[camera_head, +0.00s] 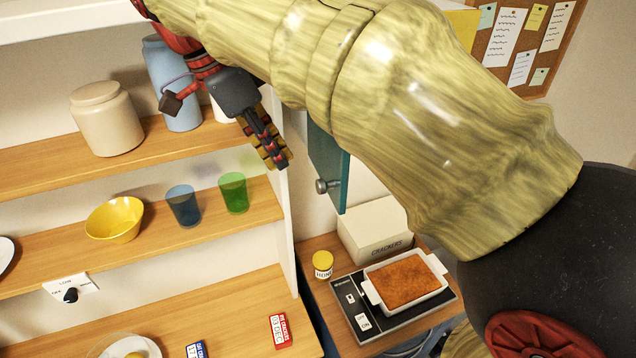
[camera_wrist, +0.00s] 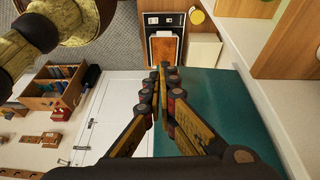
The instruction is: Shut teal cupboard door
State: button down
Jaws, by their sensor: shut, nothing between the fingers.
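The teal cupboard door (camera_head: 328,160) stands open in the head view, seen at a steep angle, with a round metal knob (camera_head: 325,186) near its lower edge. My arm hides its upper part and most of the cupboard. My gripper (camera_head: 279,160) is shut and empty, pointing down just left of the door in the picture. In the wrist view, the closed fingertips (camera_wrist: 163,72) overlap the left edge of the broad teal door panel (camera_wrist: 235,110). I cannot tell whether they touch it.
Open shelves to the left hold a beige jar (camera_head: 106,118), a yellow bowl (camera_head: 115,220), a blue cup (camera_head: 183,205) and a green cup (camera_head: 233,192). Below the door are a crackers box (camera_head: 375,230), a yellow-lidded jar (camera_head: 322,264) and a baking dish (camera_head: 404,281) on a scale.

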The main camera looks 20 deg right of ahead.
aim_at(323, 188)
jog(key=shift+m, duration=0.7)
jog(key=d+f, duration=0.2)
jog(key=f, duration=0.1)
jog(key=d+f+p, duration=0.1)
jog(key=d+f, duration=0.1)
jog(key=f, duration=0.1)
jog(key=s+d+f, duration=0.1)
jog(key=d+f, duration=0.2)
jog(key=shift+p, duration=0.3)
jog(key=shift+d+f, duration=0.15)
jog(key=shift+d, duration=0.3)
jog(key=shift+d, duration=0.1)
